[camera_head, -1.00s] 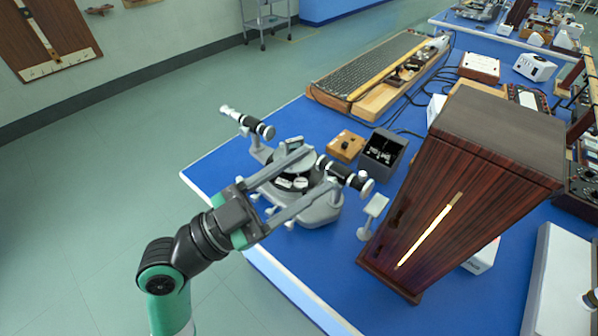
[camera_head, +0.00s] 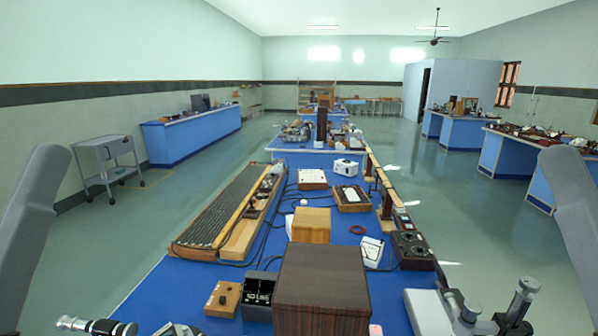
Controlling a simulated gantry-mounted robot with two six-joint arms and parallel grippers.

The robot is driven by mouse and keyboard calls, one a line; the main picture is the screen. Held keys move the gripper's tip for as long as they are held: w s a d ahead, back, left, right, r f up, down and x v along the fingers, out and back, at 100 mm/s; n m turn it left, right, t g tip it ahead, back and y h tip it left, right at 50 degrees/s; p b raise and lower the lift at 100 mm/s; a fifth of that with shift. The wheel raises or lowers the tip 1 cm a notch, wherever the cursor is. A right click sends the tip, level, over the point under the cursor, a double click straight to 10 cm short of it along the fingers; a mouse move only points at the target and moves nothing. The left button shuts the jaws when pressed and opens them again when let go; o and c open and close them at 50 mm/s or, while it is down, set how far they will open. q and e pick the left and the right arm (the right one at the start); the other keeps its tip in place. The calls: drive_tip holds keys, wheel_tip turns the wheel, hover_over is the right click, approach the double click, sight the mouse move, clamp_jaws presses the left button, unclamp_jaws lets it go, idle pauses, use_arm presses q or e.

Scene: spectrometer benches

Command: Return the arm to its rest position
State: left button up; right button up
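Neither of my grippers shows in the head view now. Grey parts of my own body stand at the left and right picture edges, with no fingers visible on them. The spectrometer's telescope (camera_head: 97,326) shows at the bottom left; the rest of the spectrometer is mostly cut off by the lower picture edge. The tall dark wood-grained housing (camera_head: 322,285) stands upright on the blue bench at bottom centre. I cannot see its lower part.
A wooden block (camera_head: 224,298) and a black box (camera_head: 260,289) sit left of the housing. A long slatted wooden apparatus (camera_head: 222,210) lies farther back. Metal instruments (camera_head: 470,310) stand at bottom right. A grey trolley (camera_head: 106,163) stands on the open floor at left.

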use_arm(q)
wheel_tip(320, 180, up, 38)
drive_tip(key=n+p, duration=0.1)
drive_tip(key=p, duration=3.7)
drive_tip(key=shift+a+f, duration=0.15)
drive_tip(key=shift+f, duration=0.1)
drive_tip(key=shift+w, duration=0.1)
